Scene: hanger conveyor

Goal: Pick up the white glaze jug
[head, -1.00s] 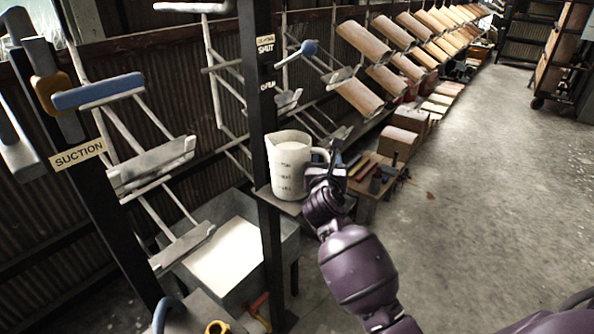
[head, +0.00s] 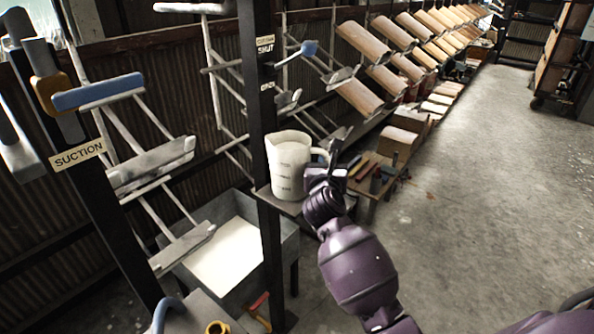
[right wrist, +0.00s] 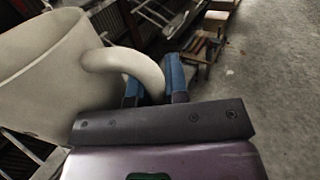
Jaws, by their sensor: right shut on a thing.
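The white glaze jug (head: 289,170) stands upright on a small shelf (head: 284,205) beside the black post in the head view. It has dark markings on its side and a handle on its right. My right gripper (head: 323,170) is at the handle. In the right wrist view the jug (right wrist: 45,75) fills the left side. The blue fingertips of the right gripper (right wrist: 154,85) are on either side of the jug's handle (right wrist: 125,68), shut on it. I cannot tell whether the jug's base touches the shelf. My left gripper is not in view.
A grey basin (head: 285,240) with white contents is below left. A low wooden bench (head: 365,205) with tools stands to the right. Racks of hanging boards line the wall. The concrete floor at right is clear.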

